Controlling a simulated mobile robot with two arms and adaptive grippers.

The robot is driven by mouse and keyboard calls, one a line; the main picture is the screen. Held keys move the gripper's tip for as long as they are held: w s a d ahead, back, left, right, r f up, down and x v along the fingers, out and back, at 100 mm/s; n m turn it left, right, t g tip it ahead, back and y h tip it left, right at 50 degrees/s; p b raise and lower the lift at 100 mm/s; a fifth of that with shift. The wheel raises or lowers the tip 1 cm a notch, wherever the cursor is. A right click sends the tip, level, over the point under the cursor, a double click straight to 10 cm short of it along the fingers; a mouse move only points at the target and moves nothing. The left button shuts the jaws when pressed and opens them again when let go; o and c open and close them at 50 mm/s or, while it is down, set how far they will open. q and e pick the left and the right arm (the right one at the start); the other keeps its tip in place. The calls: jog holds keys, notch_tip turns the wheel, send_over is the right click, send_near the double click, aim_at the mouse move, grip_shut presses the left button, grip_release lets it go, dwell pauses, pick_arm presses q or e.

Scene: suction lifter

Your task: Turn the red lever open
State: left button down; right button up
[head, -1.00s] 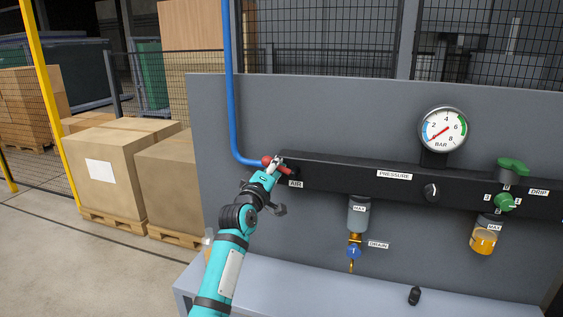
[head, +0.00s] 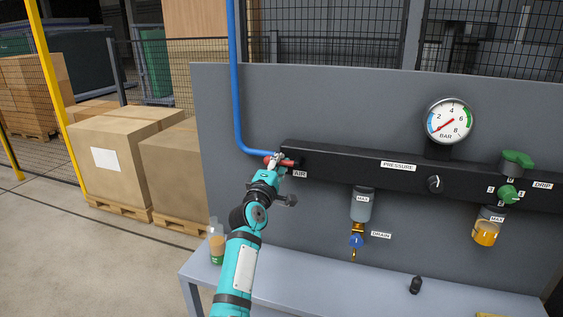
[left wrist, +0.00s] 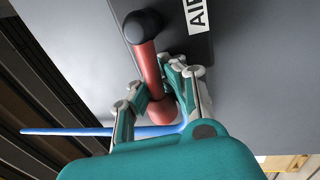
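The red lever (head: 288,163) sits at the left end of the black manifold, beside the AIR label (head: 300,174). It points left and roughly level, close to the blue pipe. My left gripper (head: 277,165) is at its outer end. In the left wrist view the red lever (left wrist: 150,70) runs from a black round hub to a red ball tip. The fingers of my left gripper (left wrist: 157,82) lie on both sides of the lever near the ball and appear closed on it. My right gripper is not in view.
The blue pipe (head: 236,90) runs down the panel to the manifold's left end. The manifold (head: 340,162) carries a pressure gauge (head: 449,121), a black knob (head: 434,183) and green valves (head: 510,194). A bottle (head: 216,243) and a small black object (head: 415,284) stand on the grey bench (head: 330,290).

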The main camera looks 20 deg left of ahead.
pick_arm(q)
jog(key=shift+a+f, duration=0.3)
jog(key=shift+f, duration=0.35)
jog(key=c, duration=1.8)
grip_release()
jog(key=shift+s+r, duration=0.1)
jog(key=shift+s, duration=0.05)
jog(key=o, duration=0.4)
jog(key=shift+s+a+r, duration=0.1)
jog(key=shift+s+r, duration=0.2)
jog(key=shift+s, duration=0.05)
jog(key=shift+o, duration=1.4)
jog(key=shift+s+a+r, duration=0.1)
jog(key=shift+a, duration=0.05)
jog(key=shift+o, duration=0.5)
jog(key=shift+a, duration=0.15)
jog(key=shift+d, duration=0.3)
jog(key=shift+s+d, duration=0.1)
jog(key=s+f, duration=0.1)
jog(key=s, duration=0.6)
jog(key=shift+a+f, duration=0.25)
jog(key=shift+a, duration=0.15)
